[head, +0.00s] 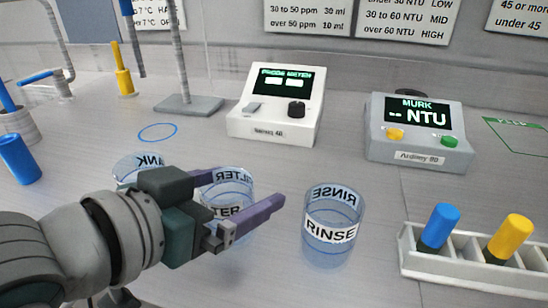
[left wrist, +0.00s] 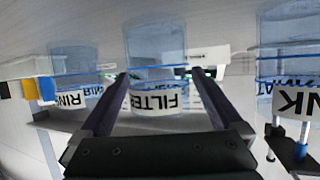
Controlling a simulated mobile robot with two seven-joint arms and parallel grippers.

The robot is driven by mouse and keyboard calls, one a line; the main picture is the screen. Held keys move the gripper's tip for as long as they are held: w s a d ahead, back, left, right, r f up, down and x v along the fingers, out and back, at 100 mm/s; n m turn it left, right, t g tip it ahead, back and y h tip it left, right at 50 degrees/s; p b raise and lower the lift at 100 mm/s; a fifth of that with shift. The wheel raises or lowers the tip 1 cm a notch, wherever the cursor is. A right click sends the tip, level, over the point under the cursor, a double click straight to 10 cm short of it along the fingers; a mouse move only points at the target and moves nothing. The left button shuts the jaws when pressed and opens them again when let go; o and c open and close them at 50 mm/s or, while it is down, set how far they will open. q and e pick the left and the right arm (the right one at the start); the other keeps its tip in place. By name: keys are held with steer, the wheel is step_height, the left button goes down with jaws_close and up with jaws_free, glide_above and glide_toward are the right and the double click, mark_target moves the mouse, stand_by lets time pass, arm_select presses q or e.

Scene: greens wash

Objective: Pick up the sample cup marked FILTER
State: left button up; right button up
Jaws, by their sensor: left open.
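The clear blue-tinted FILTER cup (head: 236,184) stands upright on the bench in the head view, partly hidden behind my left gripper (head: 243,198). In the left wrist view the FILTER cup (left wrist: 157,100) shows upside down between the two purple fingers. My left gripper (left wrist: 160,95) is open, with a finger to either side of the cup; I cannot tell whether either touches it. The RINSE cup (head: 333,205) stands to the right, apart from the fingers. The TANK cup (head: 128,167) stands to the left, partly hidden by my gripper. My right gripper is not in view.
A white meter (head: 276,128) and a grey MURK meter (head: 420,155) stand behind the cups. A white rack (head: 470,272) with a blue-capped and a yellow-capped vial is at right. A stand base (head: 189,106) and a blue ring marking (head: 157,133) lie behind left.

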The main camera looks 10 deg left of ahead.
arm_select(q)
steer(key=shift+w+d+f, duration=0.25)
steer(key=shift+w, duration=0.3)
steer(key=c, duration=1.3)
